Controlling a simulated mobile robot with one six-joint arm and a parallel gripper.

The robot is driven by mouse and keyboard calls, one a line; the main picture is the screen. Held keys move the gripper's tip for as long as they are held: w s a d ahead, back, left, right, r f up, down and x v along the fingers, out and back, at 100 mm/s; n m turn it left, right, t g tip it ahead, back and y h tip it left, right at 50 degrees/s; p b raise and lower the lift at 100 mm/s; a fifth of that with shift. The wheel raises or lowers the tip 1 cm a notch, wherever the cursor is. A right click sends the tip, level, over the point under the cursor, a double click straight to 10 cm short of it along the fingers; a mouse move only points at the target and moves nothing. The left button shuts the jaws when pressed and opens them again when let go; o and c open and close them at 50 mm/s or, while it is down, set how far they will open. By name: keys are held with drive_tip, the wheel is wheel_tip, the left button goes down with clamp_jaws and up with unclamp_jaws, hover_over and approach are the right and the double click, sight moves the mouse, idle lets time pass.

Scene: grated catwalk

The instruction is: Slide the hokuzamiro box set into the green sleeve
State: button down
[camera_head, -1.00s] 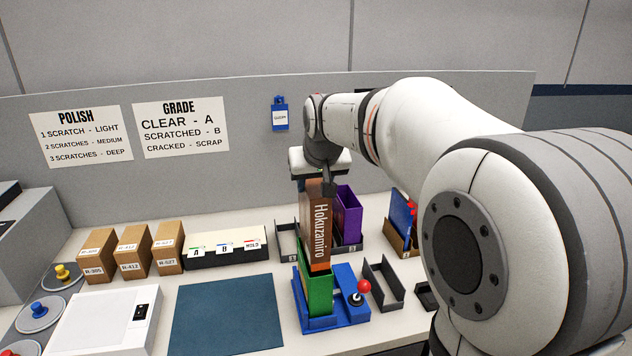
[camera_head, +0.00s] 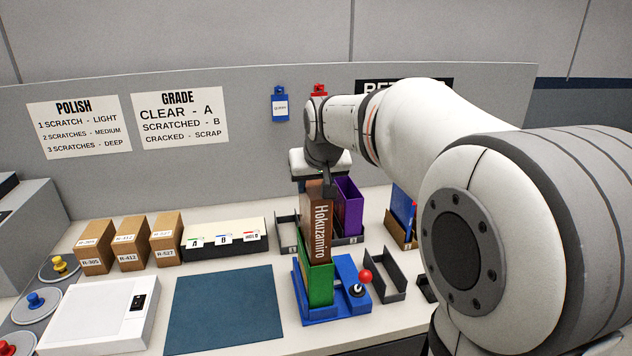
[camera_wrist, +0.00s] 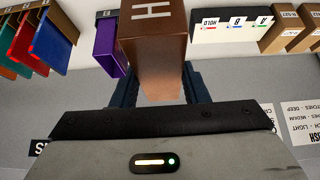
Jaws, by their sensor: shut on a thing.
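The brown Hokuzamiro box set (camera_head: 319,232) stands upright with its lower end at the mouth of the green sleeve (camera_head: 320,285). Its lower edge is hidden by the sleeve's front wall. The sleeve stands upright in a blue holder (camera_head: 335,318) with a red-knobbed lever (camera_head: 365,277). My gripper (camera_head: 318,185) is shut on the top of the box set, above the sleeve. In the wrist view the box set (camera_wrist: 155,35) lies between my two dark fingers (camera_wrist: 160,92). The sleeve's inside is hidden.
A purple sleeve (camera_head: 348,205) stands close behind the box set. An empty dark rack (camera_head: 385,277) is right of the blue holder. A blue-green mat (camera_head: 222,310) lies left. Cardboard boxes (camera_head: 129,245) and a divided card tray (camera_head: 225,240) stand at the back left.

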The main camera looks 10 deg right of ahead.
drive_tip(key=shift+f+b, duration=5.6)
drive_tip(key=shift+f, duration=1.4)
drive_tip(key=c, duration=0.7)
unclamp_jaws()
drive_tip(key=shift+c, duration=0.2)
drive_tip(key=shift+o, duration=0.3)
drive_tip(key=o, duration=0.3)
wheel_tip(320, 180, up, 8)
drive_tip(key=p, duration=0.5)
drive_tip(key=shift+p, duration=0.35)
